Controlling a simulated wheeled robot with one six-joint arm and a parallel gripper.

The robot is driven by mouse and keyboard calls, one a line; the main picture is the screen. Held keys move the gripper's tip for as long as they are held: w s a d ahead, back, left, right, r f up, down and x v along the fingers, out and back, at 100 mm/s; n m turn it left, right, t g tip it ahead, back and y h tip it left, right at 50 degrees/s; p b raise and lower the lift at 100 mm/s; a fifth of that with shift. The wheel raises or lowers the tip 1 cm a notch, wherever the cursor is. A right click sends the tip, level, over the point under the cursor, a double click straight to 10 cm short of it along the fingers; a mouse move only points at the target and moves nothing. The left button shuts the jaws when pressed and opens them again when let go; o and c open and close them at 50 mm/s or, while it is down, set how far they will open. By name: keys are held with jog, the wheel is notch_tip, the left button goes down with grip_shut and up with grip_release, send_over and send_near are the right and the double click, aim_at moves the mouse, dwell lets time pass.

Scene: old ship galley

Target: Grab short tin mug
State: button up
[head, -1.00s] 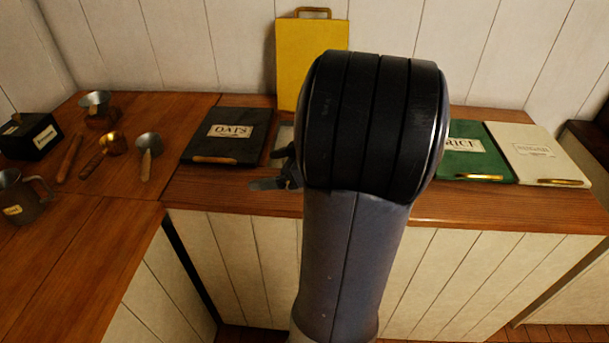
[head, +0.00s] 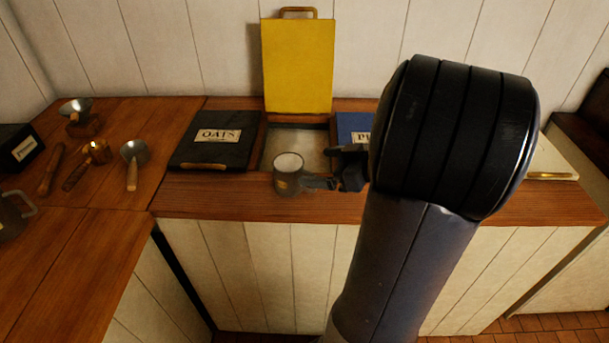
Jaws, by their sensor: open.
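A short grey tin mug (head: 285,185) with a small yellow label and a pale inside stands upright at the counter's front, just before an open bin. My gripper (head: 320,183) is open at the mug's right side, its fingers close to the mug. I cannot tell whether they touch it, and the mug's right side is partly covered. My arm hides the counter to the right. Another grey mug (head: 12,215) with a handle stands at the left picture edge, partly cut off.
The open bin (head: 268,150) has its yellow lid (head: 297,65) raised against the wall. A black OATS lid (head: 215,142) and a blue lid (head: 352,124) lie beside it. Metal scoops (head: 134,153) and a dark box (head: 18,148) lie left. The left counter front is clear.

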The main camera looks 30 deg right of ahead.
aim_at(276, 162)
jog(key=x, duration=0.4)
jog(key=shift+w+a, duration=0.15)
jog(key=shift+w, duration=0.05)
jog(key=p+x, duration=0.1)
jog(key=x, duration=0.1)
jog(key=p+x, duration=0.1)
jog(key=x, duration=0.1)
jog(key=shift+w+a+r, duration=0.1)
jog(key=shift+w+r, duration=0.05)
jog(key=shift+w, duration=0.1)
jog(key=shift+w+a+f, duration=0.15)
jog(key=shift+w+f, duration=0.15)
jog(key=shift+w, duration=0.1)
jog(key=shift+c, duration=0.3)
jog(key=c, duration=1.1)
jog(key=shift+c, duration=0.3)
jog(key=shift+r, duration=0.2)
